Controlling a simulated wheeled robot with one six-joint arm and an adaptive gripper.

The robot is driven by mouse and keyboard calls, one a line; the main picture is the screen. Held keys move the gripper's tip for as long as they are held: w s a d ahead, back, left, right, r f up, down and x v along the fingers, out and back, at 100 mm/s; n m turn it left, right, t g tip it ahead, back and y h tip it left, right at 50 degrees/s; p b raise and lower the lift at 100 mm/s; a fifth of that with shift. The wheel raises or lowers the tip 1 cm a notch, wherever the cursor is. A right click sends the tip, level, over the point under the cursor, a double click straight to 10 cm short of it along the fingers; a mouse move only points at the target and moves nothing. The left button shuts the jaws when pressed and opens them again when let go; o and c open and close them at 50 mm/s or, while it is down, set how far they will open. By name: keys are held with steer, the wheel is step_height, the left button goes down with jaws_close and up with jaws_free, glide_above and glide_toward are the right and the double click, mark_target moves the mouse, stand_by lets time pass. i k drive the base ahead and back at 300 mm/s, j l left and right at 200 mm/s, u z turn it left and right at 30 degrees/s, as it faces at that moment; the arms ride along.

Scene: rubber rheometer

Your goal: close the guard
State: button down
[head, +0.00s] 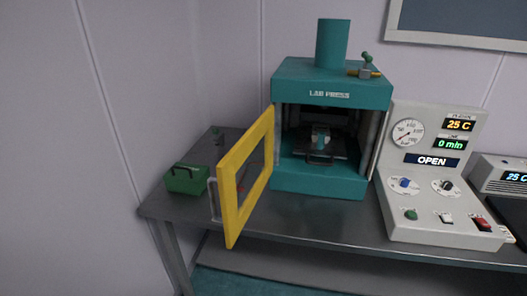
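The guard is a yellow-framed door (232,207) on the left side of the teal lab press (318,180). It stands swung open toward the front left, with its clear middle showing the bench behind it. A pale vertical handle (213,200) is at the guard's outer left edge. The press opening is uncovered, and a dark plate with a small block and a handle (320,160) sits inside. My gripper is not in view.
A control panel (440,160) right of the press reads OPEN, 25 C and 0 min. A green box (186,179) sits on the bench left of the guard. A grey instrument (498,176) stands at the far right. The metal bench's front strip (300,222) is clear.

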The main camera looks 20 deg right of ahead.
mark_target(233, 221)
steer(key=i+j+z, duration=0.35)
steer(key=i+j, duration=0.7)
steer(key=i+j+z, duration=0.1)
steer(key=j+z, duration=0.15)
steer(key=j, duration=0.25)
steer(key=j+z, duration=0.3)
steer(key=j, duration=0.2)
steer(key=l+u, duration=0.1)
steer(key=u, duration=0.4)
steer(key=k+u, duration=0.1)
steer(key=u, duration=0.4)
steer(key=l+u, duration=0.1)
steer(key=u, duration=0.4)
steer(key=k+u, duration=0.1)
steer(key=u, duration=0.4)
steer(key=k+u, duration=0.1)
steer(key=u, duration=0.4)
steer(key=k+j+z, duration=0.1)
steer(key=z, duration=0.3)
steer(key=k+j+z, duration=0.15)
steer(key=z, duration=0.3)
